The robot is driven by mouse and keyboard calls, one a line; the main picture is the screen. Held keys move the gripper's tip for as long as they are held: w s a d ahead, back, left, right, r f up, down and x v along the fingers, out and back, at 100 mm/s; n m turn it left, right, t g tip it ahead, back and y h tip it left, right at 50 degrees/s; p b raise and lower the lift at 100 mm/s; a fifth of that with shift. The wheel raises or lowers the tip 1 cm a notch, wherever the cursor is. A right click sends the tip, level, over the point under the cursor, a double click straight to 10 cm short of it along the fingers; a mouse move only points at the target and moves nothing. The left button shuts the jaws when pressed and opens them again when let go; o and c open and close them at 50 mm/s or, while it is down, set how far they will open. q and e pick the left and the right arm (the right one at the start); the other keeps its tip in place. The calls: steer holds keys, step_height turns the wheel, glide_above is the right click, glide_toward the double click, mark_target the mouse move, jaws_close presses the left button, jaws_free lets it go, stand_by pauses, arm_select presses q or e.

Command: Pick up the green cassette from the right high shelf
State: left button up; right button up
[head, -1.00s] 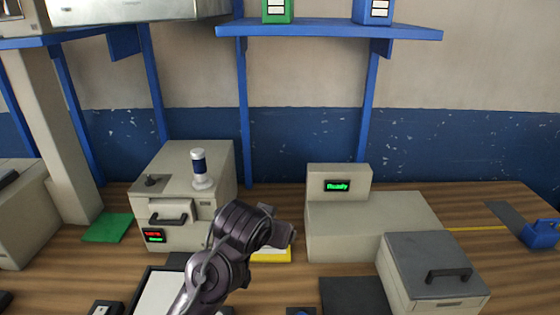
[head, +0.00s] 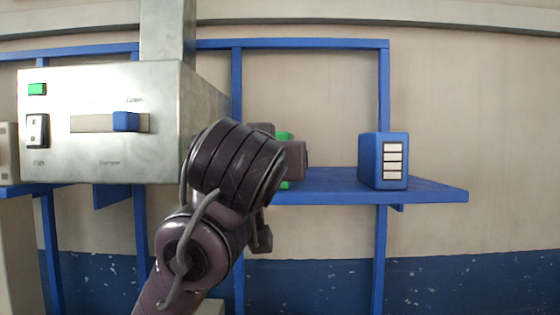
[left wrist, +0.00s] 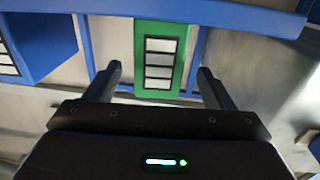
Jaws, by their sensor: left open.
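The green cassette (head: 284,135) stands on the blue right high shelf (head: 425,190). In the head view my left gripper and arm hide most of it, and only small green parts show above and below the gripper. My left gripper (head: 279,150) is open in front of the cassette at shelf height. In the left wrist view the green cassette (left wrist: 141,60) with its white label panels appears between the two open fingers (left wrist: 159,70), with a gap on each side. I cannot tell whether the fingertips reach past its front face. My right gripper is in neither view.
A blue cassette (head: 366,160) stands on the same shelf, right of the green one in the head view. It also shows at the left wrist view's upper left (left wrist: 45,45). A large metal unit (head: 110,85) stands left of my arm. The shelf's right end is clear.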

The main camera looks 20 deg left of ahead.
arm_select(q)
steer(key=shift+w+a+r+p, duration=0.15)
steer(key=shift+w+p, duration=0.05)
steer(key=shift+w, duration=0.3)
steer(key=shift+w+a+r+p, duration=0.1)
steer(key=shift+w+r+p, duration=0.05)
steer(key=shift+w, duration=0.35)
steer(key=shift+r+p, duration=0.25)
steer(key=shift+p, duration=0.05)
steer(key=shift+w+r+p, duration=0.55)
steer(key=shift+w+p, duration=0.1)
steer(key=shift+p, duration=0.55)
steer(key=w, duration=0.1)
steer(key=w+p, duration=0.1)
steer(key=w, duration=0.1)
steer(key=shift+a+f+p, duration=0.15)
steer(key=shift+a+p, duration=0.15)
steer(key=shift+w+a+f, duration=0.15)
steer(key=shift+w, duration=0.4)
steer(key=c, duration=0.9)
steer(key=shift+s, duration=0.1)
steer(key=c, duration=0.4)
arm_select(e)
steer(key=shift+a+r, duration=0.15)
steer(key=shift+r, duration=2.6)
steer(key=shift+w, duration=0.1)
